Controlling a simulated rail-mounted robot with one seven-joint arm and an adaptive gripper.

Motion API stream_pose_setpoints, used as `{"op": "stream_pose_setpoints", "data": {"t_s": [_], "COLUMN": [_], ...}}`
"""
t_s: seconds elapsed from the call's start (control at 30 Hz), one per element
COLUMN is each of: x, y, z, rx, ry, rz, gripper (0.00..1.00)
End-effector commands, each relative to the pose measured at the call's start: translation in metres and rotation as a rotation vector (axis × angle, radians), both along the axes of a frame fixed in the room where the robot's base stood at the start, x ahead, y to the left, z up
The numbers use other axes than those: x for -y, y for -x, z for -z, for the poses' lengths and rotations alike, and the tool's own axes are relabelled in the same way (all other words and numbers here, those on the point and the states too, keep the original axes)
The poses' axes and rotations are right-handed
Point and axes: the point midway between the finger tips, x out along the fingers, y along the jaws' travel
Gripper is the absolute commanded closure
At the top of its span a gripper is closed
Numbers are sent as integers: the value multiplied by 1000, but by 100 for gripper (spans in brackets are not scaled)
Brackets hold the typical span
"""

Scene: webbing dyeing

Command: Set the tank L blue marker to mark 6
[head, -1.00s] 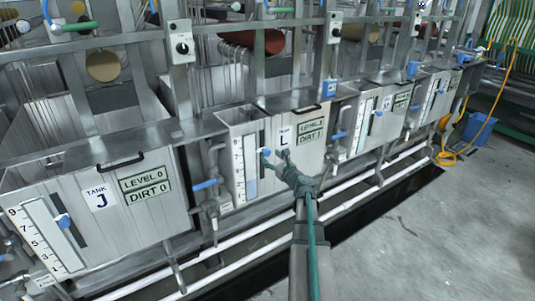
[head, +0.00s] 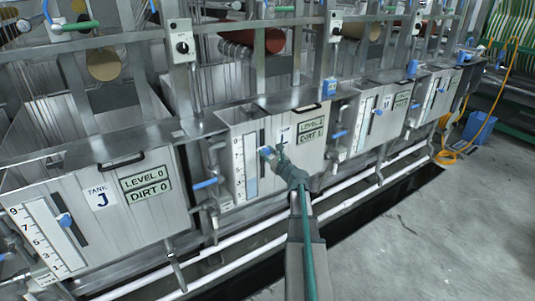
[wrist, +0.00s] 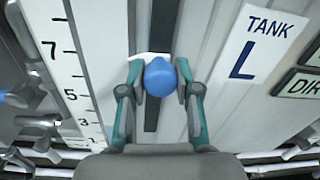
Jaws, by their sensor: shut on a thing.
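The tank L blue marker (head: 266,150) sits in the dark vertical slot of the tank's scale panel. In the wrist view the blue marker (wrist: 160,76) is a round knob with a white pointer (wrist: 150,56) behind it. The number scale (wrist: 68,75) is to its left, with 7, 5 and 3 readable. The pointer is near the 7, but its exact reading is unclear at this angle. My gripper (wrist: 160,80) is shut on the knob, one finger on each side. It also shows in the head view (head: 272,154), partly covering the tank L label.
Tank J, with its own blue marker (head: 64,220), stands to the left. More tanks with blue markers stand to the right. Blue-handled valves (head: 205,183) and white pipes (head: 235,240) run low near the tanks.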

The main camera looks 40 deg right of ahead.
Motion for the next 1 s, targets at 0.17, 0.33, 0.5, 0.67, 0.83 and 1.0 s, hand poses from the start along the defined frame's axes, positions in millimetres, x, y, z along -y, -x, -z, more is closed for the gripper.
{"op": "stream_pose_setpoints", "data": {"t_s": [0.17,0.33,0.5,0.67,0.83,1.0], "x": [0,0,0,0,0,0], "y": [0,0,0,0,0,0], "z": [0,4,23,37,35,35], "rx": [0,0,-1,-1,-1,-1], "ry": [0,0,0,1,1,1], "rz": [0,0,0,0,0,1], "gripper": [100,100,100,100,100,62]}}
